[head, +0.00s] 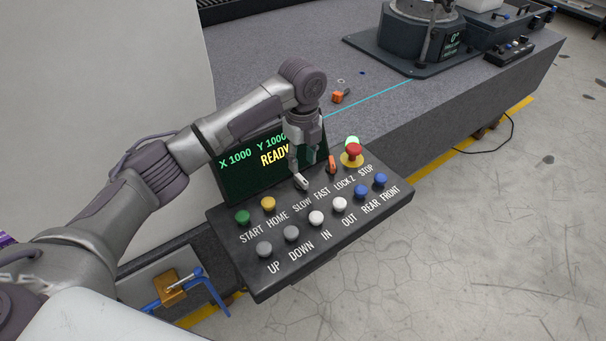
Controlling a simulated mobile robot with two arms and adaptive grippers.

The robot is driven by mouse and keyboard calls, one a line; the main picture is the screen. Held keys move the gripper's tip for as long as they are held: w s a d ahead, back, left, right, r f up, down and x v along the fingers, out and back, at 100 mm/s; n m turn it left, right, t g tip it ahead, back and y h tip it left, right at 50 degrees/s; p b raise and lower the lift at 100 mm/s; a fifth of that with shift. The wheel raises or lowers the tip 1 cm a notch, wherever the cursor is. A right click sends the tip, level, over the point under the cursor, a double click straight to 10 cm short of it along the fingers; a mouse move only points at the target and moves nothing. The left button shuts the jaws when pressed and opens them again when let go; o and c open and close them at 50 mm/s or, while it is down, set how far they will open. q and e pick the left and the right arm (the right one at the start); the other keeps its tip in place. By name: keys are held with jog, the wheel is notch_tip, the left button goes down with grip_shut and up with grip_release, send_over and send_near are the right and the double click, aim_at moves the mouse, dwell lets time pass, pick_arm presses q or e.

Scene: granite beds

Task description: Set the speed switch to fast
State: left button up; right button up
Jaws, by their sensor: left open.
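The speed switch (301,182) is a small knob with a white pointer on the black control panel (256,285), above the SLOW and FAST labels. The gripper partly covers it, and I cannot tell for sure which label it points to. My left gripper (304,167) is open and points down just above and behind the switch. I cannot tell whether a fingertip touches it. My right gripper is not in view.
An orange LOCK Z switch (332,165) and a red STOP button (354,150) sit close to the right of the gripper. Several coloured buttons line the panel. A READY display (240,165) stands behind. The granite bed (300,40) lies beyond; a blue clamp (210,290) is at lower left.

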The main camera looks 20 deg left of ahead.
aim_at(303, 179)
pick_arm(q)
notch_tip(303, 179, down, 6)
jog(key=shift+p, duration=0.3)
jog(key=shift+f, duration=0.3)
jog(key=shift+w+f, duration=0.1)
jog(key=shift+f, duration=0.2)
jog(key=c, duration=0.7)
grip_shut()
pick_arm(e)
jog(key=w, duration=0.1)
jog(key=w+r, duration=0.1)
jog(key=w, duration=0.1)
